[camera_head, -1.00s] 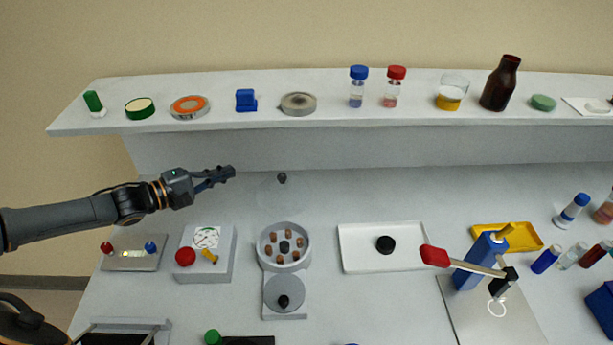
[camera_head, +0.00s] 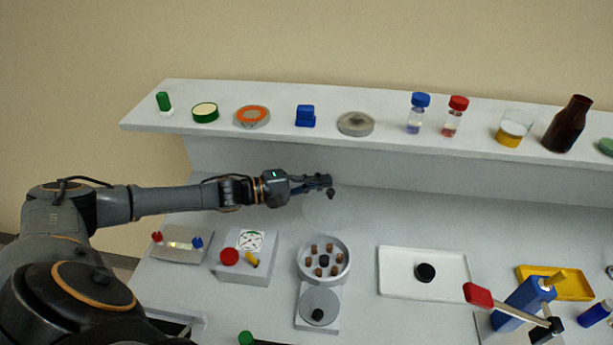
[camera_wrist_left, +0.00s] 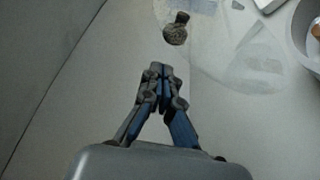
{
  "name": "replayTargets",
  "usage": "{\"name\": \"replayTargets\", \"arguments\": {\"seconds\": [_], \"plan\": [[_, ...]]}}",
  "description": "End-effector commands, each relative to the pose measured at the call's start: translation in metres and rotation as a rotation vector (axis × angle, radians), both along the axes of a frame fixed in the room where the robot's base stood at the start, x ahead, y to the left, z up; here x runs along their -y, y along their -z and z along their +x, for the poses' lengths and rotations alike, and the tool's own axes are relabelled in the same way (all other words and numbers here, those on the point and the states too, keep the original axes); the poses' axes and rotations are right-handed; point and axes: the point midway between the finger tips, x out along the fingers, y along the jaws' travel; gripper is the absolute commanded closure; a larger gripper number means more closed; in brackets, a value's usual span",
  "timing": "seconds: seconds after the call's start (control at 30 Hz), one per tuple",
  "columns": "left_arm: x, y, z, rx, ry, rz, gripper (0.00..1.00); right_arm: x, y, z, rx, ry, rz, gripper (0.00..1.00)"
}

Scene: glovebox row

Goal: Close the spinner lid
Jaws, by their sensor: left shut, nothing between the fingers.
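The spinner is a pale round bowl (camera_head: 347,262) with several brown tubes around a dark hub, on a grey base. Its clear lid (camera_head: 322,212) stands raised behind the bowl, faint against the bench. The lid's dark knob (camera_head: 331,194) is beside the tip of my left gripper (camera_head: 329,181). In the left wrist view the knob (camera_wrist_left: 177,29) lies just beyond the shut, empty fingertips (camera_wrist_left: 160,68), slightly right and apart from them. The clear lid (camera_wrist_left: 235,45) spreads to the right there. My right gripper is not in view.
In front of the bowl is a grey disc with a black knob (camera_head: 318,315). Left is a box with a red button (camera_head: 229,257); right is a white tray (camera_head: 425,290). A shelf (camera_head: 230,133) with jars and vials runs behind.

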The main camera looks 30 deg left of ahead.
Motion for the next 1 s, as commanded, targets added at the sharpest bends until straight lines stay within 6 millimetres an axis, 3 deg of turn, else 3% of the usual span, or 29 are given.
{"name": "replayTargets", "arguments": {"seconds": [0.3,1.0], "plan": [[0.013,-0.006,-0.024,-0.002,-0.001,0.001,1.0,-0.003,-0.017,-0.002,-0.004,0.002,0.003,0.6],[0.012,-0.007,-0.023,0.046,-0.001,0.023,1.0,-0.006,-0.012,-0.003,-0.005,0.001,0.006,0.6]]}}
